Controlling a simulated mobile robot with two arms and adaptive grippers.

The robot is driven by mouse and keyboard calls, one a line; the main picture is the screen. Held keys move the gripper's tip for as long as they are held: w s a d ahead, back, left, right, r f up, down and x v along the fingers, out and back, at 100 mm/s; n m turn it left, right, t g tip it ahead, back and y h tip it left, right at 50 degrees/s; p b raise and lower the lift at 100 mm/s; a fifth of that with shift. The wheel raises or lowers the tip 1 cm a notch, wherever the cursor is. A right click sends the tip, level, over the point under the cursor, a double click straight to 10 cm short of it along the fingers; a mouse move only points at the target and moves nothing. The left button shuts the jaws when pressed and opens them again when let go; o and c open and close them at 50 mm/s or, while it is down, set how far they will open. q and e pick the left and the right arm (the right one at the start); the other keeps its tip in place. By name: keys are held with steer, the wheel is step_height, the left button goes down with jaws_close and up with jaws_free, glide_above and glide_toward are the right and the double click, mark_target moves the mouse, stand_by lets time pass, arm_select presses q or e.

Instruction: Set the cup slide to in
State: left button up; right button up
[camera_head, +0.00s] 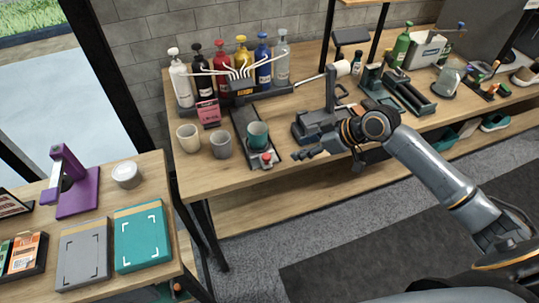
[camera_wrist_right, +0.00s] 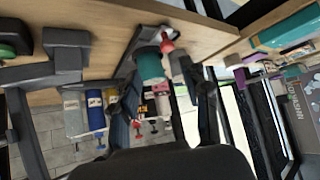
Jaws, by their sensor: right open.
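The cup slide is a dark flat rail (camera_head: 241,121) on the wooden bench, running from the bottle rack towards the front. A teal cup (camera_head: 257,134) stands upright on it near its front end. A red knob (camera_head: 266,158) is at that front end, close to the table edge. My right gripper (camera_head: 305,153) is open and empty, to the right of the knob and apart from it. The right wrist view is turned over; the teal cup (camera_wrist_right: 150,64) and red knob (camera_wrist_right: 167,45) show beyond the open fingers (camera_wrist_right: 157,75). My left gripper is out of view.
A grey cup (camera_head: 221,146) and a beige cup (camera_head: 188,138) stand left of the slide. Several pump bottles (camera_head: 222,62) with white tubes stand behind it. A dark clamp-like device (camera_head: 315,122) stands to its right, beside my right arm. A side table holds a purple stand (camera_head: 76,195).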

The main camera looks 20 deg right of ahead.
steer(key=r, duration=0.2)
steer(key=p, duration=0.2)
glide_toward(267, 156)
steer(key=shift+n, duration=0.3)
steer(key=x, duration=0.7)
steer(key=shift+w+a+f, duration=0.4)
steer(key=shift+w+f, duration=0.05)
steer(key=shift+f, duration=0.15)
jaws_close()
